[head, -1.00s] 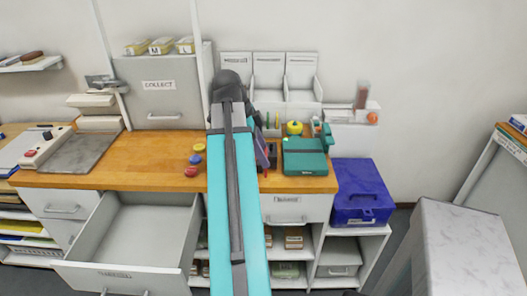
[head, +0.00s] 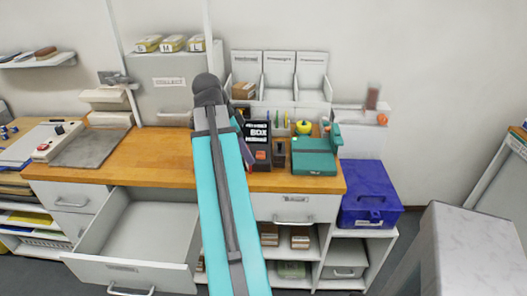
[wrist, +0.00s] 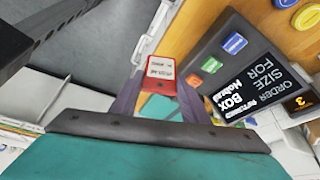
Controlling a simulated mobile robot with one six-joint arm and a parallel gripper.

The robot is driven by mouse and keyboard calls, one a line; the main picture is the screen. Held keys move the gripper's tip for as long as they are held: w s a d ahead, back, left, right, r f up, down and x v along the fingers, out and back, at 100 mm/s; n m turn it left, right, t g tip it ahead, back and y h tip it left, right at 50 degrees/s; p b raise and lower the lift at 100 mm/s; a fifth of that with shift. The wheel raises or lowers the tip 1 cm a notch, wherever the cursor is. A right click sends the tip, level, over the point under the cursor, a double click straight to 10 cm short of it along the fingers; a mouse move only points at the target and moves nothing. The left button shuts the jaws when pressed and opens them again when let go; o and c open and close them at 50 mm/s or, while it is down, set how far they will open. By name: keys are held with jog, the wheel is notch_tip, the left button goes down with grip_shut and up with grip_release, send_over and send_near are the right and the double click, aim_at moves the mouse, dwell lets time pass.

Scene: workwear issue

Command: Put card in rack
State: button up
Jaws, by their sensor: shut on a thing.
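In the wrist view my gripper (wrist: 160,88) is shut on a small red card (wrist: 161,72) with a white printed label, held between the purple fingertips. In the head view the gripper's purple finger (head: 245,152) shows beside my arm, over the worktop; the card is hidden there. A white rack (head: 281,94) with three labelled upright bays stands at the back of the bench. A small brown box (head: 243,90) sits in its left bay. I cannot tell which holder is meant for the card.
A black order sign (head: 257,140) stands on the worktop (head: 150,165); it is close beside the card in the wrist view (wrist: 250,85). A teal device (head: 314,156) is to its right. An open drawer (head: 135,230) juts out at front left. A blue box (head: 371,195) stands right.

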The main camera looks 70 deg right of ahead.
jog(key=w+a+f+n+t+h, duration=0.1)
jog(key=w+a+n+t, duration=0.2)
jog(key=w+a+n, duration=0.65)
jog(key=w+a+n+t, duration=0.2)
jog(key=w+a+n, duration=0.3)
jog(key=w+a, duration=0.9)
jog(key=w+a+n+t+y, duration=0.1)
jog(key=w+a+n, duration=0.5)
jog(key=a, duration=0.6)
jog(key=w+a+n+t+y, duration=0.2)
jog(key=w+a+n, duration=0.5)
jog(key=a, duration=0.6)
jog(key=w+y, duration=0.1)
jog(key=w, duration=0.1)
jog(key=shift+w+a, duration=0.15)
jog(key=shift+w, duration=0.25)
